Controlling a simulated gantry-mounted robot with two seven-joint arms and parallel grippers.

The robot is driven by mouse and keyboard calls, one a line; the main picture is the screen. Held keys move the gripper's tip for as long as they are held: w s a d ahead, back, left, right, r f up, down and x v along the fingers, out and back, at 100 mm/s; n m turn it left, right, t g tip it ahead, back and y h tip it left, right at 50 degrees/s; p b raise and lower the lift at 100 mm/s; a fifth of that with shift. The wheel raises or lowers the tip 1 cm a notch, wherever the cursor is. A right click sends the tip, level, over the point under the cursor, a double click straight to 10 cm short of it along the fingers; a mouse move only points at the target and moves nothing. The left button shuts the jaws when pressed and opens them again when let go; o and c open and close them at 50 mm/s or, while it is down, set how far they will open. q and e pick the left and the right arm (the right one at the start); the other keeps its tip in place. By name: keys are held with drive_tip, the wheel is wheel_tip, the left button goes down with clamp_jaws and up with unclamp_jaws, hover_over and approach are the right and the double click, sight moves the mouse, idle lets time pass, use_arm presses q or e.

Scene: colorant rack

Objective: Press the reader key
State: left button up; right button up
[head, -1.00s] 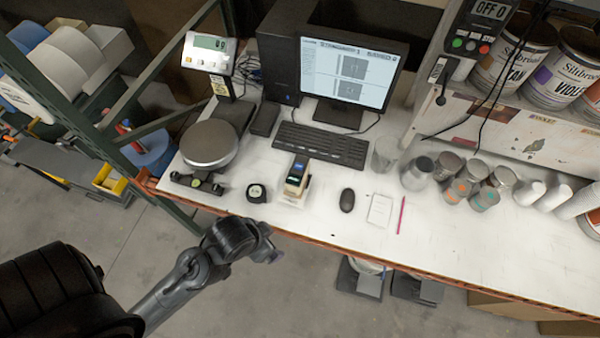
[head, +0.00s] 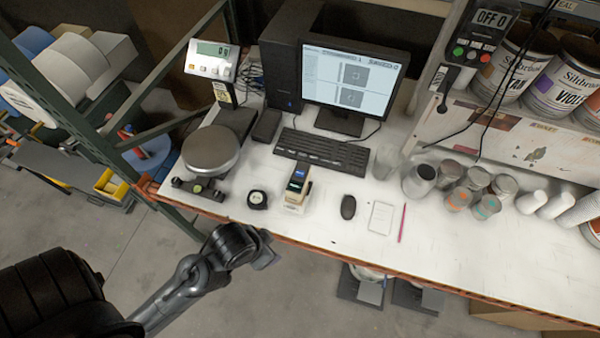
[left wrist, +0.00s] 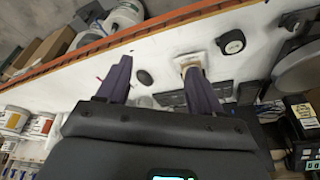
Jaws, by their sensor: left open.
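The reader (head: 298,190) is a small cream device with a dark top and a lit screen, upright on the white bench near its front edge. Its key is too small to make out. It also shows in the left wrist view (left wrist: 188,62), partly covered by the right-hand finger. My left gripper (head: 268,253) is in front of the bench edge, below and left of the reader in the head view, apart from it. In the left wrist view the gripper (left wrist: 156,66) has its two fingers spread with nothing between them. My right gripper is not in view.
A black tape measure (head: 257,199) sits left of the reader, a mouse (head: 348,207) right of it. A keyboard (head: 322,150) lies behind. A scale (head: 210,150) stands at the left, cans and cups at the right. The orange bench edge (head: 330,248) runs between gripper and reader.

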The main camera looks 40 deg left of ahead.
use_arm(q)
clamp_jaws()
idle(1.4)
